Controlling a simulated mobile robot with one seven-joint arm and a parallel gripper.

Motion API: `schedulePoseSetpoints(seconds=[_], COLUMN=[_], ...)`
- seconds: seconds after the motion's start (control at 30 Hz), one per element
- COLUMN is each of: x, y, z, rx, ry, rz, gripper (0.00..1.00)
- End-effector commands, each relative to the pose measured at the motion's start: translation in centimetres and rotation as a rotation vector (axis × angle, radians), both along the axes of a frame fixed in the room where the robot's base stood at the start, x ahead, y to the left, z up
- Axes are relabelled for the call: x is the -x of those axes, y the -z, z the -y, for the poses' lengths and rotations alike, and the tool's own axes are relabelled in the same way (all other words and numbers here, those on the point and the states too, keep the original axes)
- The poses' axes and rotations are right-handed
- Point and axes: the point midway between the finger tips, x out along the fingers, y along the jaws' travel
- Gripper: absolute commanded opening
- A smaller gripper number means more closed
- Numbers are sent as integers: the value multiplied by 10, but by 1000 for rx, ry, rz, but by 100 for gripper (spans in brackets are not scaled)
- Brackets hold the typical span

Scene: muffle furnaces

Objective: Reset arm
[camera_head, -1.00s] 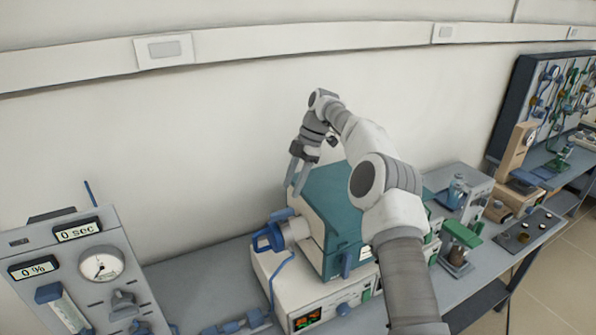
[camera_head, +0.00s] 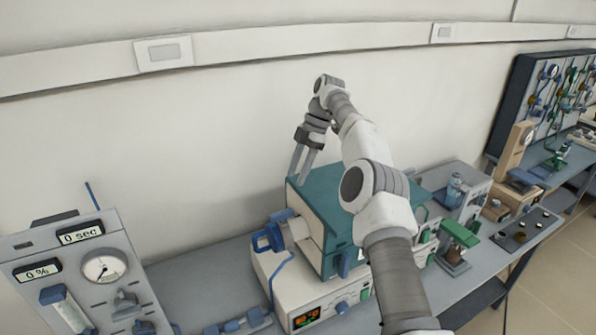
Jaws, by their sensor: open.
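My gripper (camera_head: 302,166) points down, with its two long grey fingers spread apart and nothing between them. In the picture it is at the left rear top edge of a teal and white muffle furnace (camera_head: 318,212); I cannot tell whether the fingers touch it. My arm rises from the bottom right, bends at the top and comes down to the gripper. It hides part of the furnace's right side.
A grey panel with a dial (camera_head: 104,267) and displays stands at the left. A blue tube fitting (camera_head: 268,238) sits at the furnace's left side. Small apparatus, including a green-topped device (camera_head: 459,235), stands to the right.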

Motion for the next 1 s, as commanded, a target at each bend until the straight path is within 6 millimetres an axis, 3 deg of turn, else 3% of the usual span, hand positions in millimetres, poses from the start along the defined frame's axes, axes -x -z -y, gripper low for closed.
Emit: schedulePoseSetpoints(seconds=[0.17,0.47,0.7,1.0], x=[2,33,78,150], y=[-10,-76,-120,-153], z=[-4,-22,-24,-7], rx=[16,146,236,287], ry=[18,217,450,789], rz=[5,36,74,127], gripper=[52,52,52,52])
